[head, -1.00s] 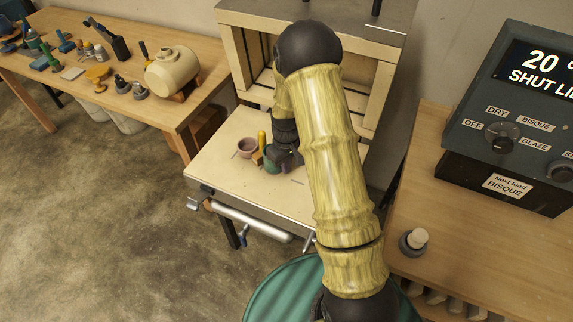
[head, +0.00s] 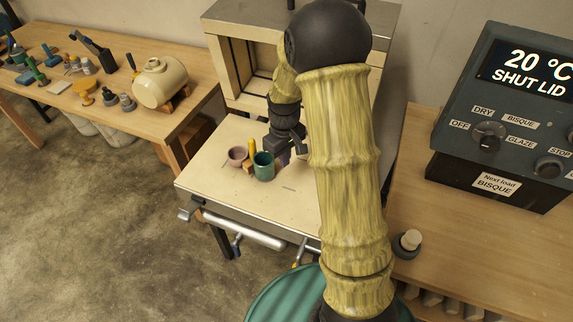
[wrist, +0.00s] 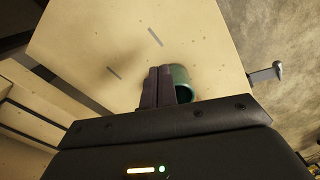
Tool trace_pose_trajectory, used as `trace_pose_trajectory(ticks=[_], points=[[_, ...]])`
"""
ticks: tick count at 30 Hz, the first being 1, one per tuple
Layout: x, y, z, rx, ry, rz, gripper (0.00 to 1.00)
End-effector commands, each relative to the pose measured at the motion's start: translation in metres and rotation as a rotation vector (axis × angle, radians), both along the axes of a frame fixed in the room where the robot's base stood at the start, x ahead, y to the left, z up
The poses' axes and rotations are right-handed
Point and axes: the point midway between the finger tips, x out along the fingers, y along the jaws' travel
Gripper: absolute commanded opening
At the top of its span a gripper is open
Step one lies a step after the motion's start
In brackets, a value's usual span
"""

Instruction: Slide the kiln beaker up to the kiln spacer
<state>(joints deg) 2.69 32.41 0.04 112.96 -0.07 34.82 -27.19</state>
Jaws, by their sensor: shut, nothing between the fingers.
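A green beaker (head: 263,165) stands upright on the pale kiln-side board. A yellow upright piece on a small wooden block (head: 250,158), which looks like the spacer, stands just left of it; I cannot tell whether they touch. My gripper (head: 283,155) is shut and empty, pointing down at the right of the green beaker. In the wrist view, my closed fingers (wrist: 166,86) are beside the green beaker (wrist: 183,82) and hide part of it; contact is unclear. The spacer is hidden there.
The board (head: 225,190) has clear room in front and to the right. The open kiln frame (head: 245,75) rises behind it. A clamp handle (wrist: 265,74) sticks out past the board's edge. A control box (head: 500,130) stands on the right-hand bench.

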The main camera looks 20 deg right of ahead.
Motion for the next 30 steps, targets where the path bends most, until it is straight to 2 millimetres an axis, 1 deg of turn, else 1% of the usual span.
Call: trace_pose_trajectory(ticks=[6, 10, 14, 17, 20, 24, 27, 30], points=[[0.0, -0.006, 0.001, 0.0, 0.0, -0.012, 0.0], [-0.001, -0.007, 0.002, 0.0, -0.002, -0.017, 0.0], [-0.011, -0.004, 0.012, 0.0, -0.021, -0.044, 0.0], [-0.029, 0.001, 0.027, 0.0, -0.051, -0.093, 0.0], [-0.055, 0.006, 0.045, 0.004, -0.091, -0.163, 0.0], [-0.099, 0.014, 0.067, 0.017, -0.153, -0.273, 0.0], [-0.127, 0.017, 0.076, 0.03, -0.192, -0.345, 0.0], [-0.148, 0.02, 0.08, 0.042, -0.217, -0.396, 0.0]])
